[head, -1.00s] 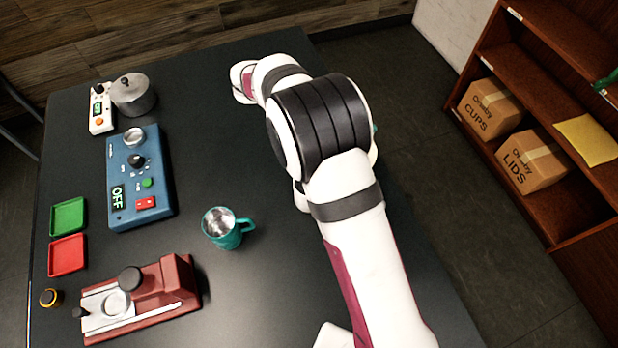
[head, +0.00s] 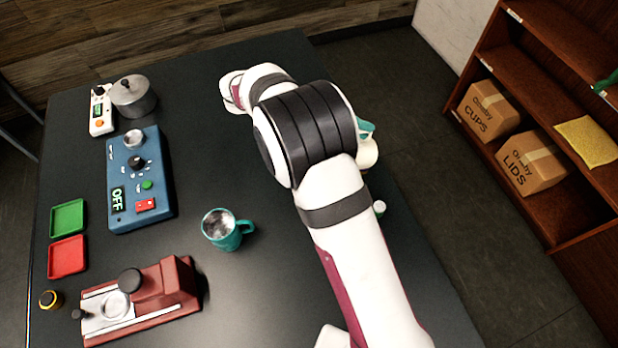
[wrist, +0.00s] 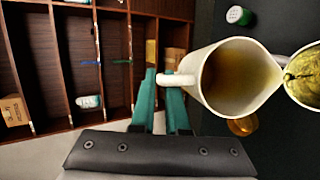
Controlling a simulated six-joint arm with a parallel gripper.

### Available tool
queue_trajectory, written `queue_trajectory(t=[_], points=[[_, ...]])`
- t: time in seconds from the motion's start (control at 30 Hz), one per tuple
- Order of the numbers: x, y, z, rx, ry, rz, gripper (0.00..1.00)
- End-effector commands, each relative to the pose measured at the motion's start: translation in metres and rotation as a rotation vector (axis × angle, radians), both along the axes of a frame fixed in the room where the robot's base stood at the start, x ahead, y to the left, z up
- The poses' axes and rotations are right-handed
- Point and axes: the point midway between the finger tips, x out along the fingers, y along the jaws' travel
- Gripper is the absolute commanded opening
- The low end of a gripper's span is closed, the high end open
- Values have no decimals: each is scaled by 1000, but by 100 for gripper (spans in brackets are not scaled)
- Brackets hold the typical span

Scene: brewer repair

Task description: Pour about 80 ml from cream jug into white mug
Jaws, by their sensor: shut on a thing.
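The cream jug (wrist: 236,80) fills the right of the wrist view, with brownish liquid inside. My gripper (wrist: 160,85) has its teal fingers shut on the jug's handle. The jug's spout points right and overlaps or meets the rim of a pale vessel (wrist: 316,51), probably the white mug, cut off by the picture edge. Its inside looks mottled yellow; I cannot tell whether liquid is flowing. In the head view, a bit of the jug (head: 368,153) and a teal part of my gripper (head: 365,128) show beside my arm. My arm hides the mug there.
A teal mug (head: 222,232) stands mid-table. A blue machine (head: 138,180), a red device (head: 160,297), a metal pot (head: 133,96) and green and red trays (head: 67,217) are at left. A small white-and-green item (head: 379,208) and an amber object (wrist: 242,126) are near the jug.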

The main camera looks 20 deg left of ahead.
Motion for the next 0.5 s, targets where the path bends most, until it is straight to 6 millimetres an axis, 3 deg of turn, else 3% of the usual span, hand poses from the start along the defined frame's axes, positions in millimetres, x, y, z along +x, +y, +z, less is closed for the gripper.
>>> queue_trajectory(t=[0.5], points=[[-2,2,3,-20,-25,0,0]])
